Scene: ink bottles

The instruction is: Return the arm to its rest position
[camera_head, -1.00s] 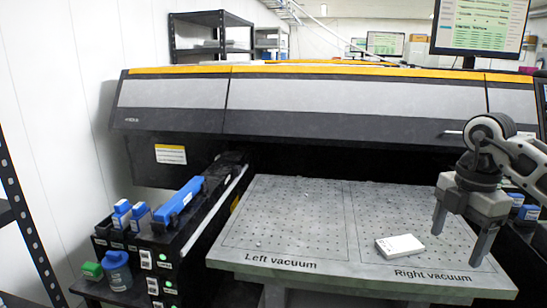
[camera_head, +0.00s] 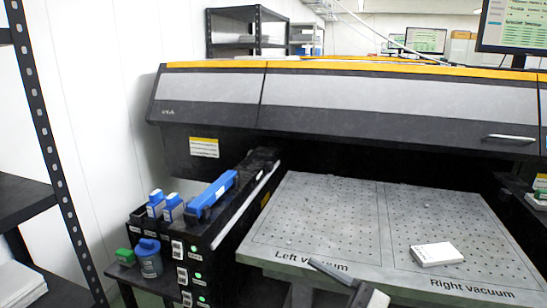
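A grey gripper part (camera_head: 345,282) shows at the bottom edge, right of the middle, in front of the vacuum table's front edge. It seems to belong to my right gripper, as its body lies toward the lower right. One dark finger points up and left. The rest is cut off by the frame, so I cannot tell how far the fingers are apart. No object shows at the visible finger. My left gripper is not in view.
A white box (camera_head: 436,254) lies on the perforated vacuum table (camera_head: 330,215) at "Right vacuum". The left half is bare. A black rack (camera_head: 202,250) with blue bottles (camera_head: 173,207) stands left, beside a blue-capped bottle (camera_head: 149,258) and green cap (camera_head: 126,257). The printer (camera_head: 350,105) stands behind.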

